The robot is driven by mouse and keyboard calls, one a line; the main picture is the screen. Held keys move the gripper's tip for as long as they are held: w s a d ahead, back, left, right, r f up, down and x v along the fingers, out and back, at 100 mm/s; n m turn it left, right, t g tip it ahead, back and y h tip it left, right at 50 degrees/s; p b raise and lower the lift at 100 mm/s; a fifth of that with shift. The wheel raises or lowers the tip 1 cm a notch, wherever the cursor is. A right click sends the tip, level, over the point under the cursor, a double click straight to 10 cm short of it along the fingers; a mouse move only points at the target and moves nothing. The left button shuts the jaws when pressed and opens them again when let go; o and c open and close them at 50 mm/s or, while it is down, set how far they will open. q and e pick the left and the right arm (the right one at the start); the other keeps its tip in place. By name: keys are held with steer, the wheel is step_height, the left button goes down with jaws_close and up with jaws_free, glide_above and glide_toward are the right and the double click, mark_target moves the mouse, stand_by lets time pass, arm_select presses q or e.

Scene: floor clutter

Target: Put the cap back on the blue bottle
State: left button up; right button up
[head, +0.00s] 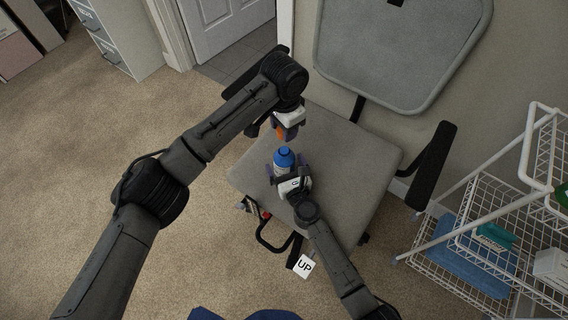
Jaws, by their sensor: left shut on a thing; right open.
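The blue bottle (284,158) stands on the seat of a grey office chair (345,160), its blue upper part showing. My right gripper (286,170) is open with its fingers on either side of the bottle. Its body hides the lower part of the bottle, and I cannot tell whether the fingers touch it. My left gripper (281,134) is just above and behind the bottle in the picture, shut on a small orange piece that looks like the cap (281,132). The cap is apart from the bottle and mostly hidden by the fingers.
The chair has a tall backrest (400,45) and a black armrest (434,165). A white wire rack (480,235) with boxes and blue items stands at right. A white "UP" card (304,266) shows below the chair seat.

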arm_select(q)
steer(key=shift+d, duration=0.1)
arm_select(e)
steer(key=shift+w, duration=0.4)
steer(key=shift+w+a, duration=0.15)
steer(key=c, duration=1.4)
arm_select(q)
glide_above(284, 151)
steer(key=shift+f, duration=2.5)
